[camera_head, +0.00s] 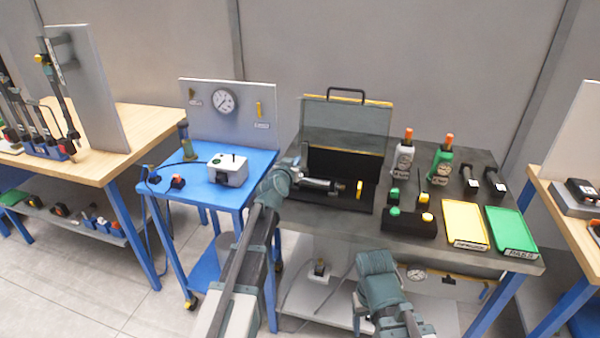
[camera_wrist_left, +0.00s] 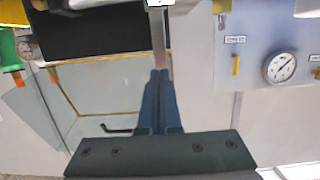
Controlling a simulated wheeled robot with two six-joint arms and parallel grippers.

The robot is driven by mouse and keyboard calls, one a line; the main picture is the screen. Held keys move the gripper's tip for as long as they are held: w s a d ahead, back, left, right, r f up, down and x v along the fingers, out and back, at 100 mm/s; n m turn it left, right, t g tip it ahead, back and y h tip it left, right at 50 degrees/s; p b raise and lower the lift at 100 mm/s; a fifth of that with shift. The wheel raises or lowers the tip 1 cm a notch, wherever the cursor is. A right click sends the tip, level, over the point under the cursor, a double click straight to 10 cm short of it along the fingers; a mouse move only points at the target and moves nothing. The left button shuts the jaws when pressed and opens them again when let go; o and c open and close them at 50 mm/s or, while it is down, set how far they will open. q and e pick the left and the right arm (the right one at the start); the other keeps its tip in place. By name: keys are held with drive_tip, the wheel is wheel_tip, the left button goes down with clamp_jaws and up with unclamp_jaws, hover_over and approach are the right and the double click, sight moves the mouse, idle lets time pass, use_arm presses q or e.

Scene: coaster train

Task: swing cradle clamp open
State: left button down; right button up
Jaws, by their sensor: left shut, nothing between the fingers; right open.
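An open black case (camera_head: 325,204) with a raised lid (camera_head: 345,118) sits on the dark bench. A grey rod-like part (camera_head: 320,184) and a yellow piece (camera_head: 360,189) show in it. I cannot clearly make out which part is the cradle clamp. My left gripper (camera_head: 296,170) is at the case's left side; in the left wrist view its blue fingers (camera_wrist_left: 158,85) are shut and empty. A narrow metal strip (camera_wrist_left: 158,38) lies just past the tips; contact is unclear. My right gripper (camera_head: 375,264) is low in front of the bench, open; its fingers are mostly hidden.
Right of the case stand a white bottle (camera_head: 404,160), a green bottle (camera_head: 440,166), a black button box (camera_head: 408,224), a yellow tray (camera_head: 465,222) and a green tray (camera_head: 511,229). Left is a blue cart (camera_head: 190,188) with a white box (camera_head: 228,171) and a gauge panel (camera_head: 250,105).

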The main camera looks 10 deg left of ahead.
use_arm(q)
drive_tip(key=shift+s+r, duration=0.15)
drive_tip(key=shift+s, duration=0.55)
drive_tip(key=shift+s+r, duration=0.15)
drive_tip(key=shift+s, duration=0.55)
drive_tip(key=shift+a, duration=0.1)
drive_tip(key=s+d+f+m+g+h+p, duration=0.1)
drive_tip(key=s+d+f+m+g+h, duration=0.1)
drive_tip(key=s+d+f+g, duration=0.4)
drive_tip(key=s+d+f+m+g+h, duration=0.1)
drive_tip(key=s+d+f+g, duration=0.1)
drive_tip(key=s+d+f, duration=0.55)
drive_tip(key=s+d+f+g+y+p, duration=0.1)
drive_tip(key=s+g+y, duration=0.4)
drive_tip(key=s, duration=1.9)
drive_tip(key=d+f+g, duration=0.1)
drive_tip(key=d+g, duration=0.1)
drive_tip(key=g, duration=0.1)
drive_tip(key=shift+s+f, duration=0.15)
drive_tip(key=shift+s, duration=0.15)
